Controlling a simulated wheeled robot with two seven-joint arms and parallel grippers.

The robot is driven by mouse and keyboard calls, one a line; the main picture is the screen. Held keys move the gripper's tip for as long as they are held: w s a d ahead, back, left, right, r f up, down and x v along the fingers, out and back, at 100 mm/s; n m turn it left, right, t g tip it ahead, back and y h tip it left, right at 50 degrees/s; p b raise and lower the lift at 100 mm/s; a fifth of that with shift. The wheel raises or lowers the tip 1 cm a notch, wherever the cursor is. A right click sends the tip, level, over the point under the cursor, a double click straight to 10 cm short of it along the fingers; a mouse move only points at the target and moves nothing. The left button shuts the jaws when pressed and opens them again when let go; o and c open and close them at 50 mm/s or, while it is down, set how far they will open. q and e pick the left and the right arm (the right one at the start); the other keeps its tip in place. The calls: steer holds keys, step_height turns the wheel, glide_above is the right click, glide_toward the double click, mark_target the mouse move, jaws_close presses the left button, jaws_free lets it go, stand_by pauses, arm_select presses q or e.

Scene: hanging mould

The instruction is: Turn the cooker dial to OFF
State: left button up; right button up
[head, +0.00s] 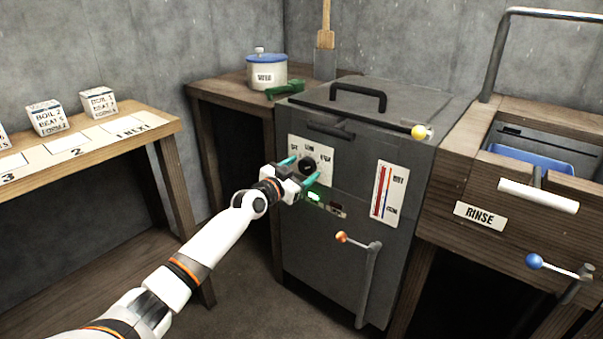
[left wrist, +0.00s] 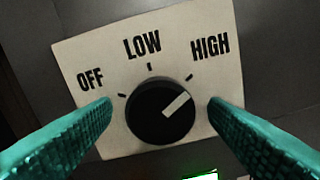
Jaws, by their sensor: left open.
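The cooker (head: 345,215) is a dark grey cabinet with a lid. Its round black dial (head: 307,166) sits on a cream plate (head: 325,150) marked OFF, LOW and HIGH. In the left wrist view the dial (left wrist: 161,110) has a pale pointer line aimed up and right, toward the HIGH mark. My left gripper (head: 300,172) is in front of the dial. Its green fingers are open, one on each side of the dial, with a visible gap to it in the left wrist view (left wrist: 160,112). My right gripper is not in view.
A green light (head: 314,197) glows below the dial. A lever with an orange knob (head: 341,237) and a temperature gauge (head: 389,193) are on the cooker front. The rinse station (head: 480,215) stands right, a shelf (head: 80,150) with blocks left.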

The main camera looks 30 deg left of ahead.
arm_select(q)
steer(key=shift+w, duration=0.2)
steer(key=c, duration=1)
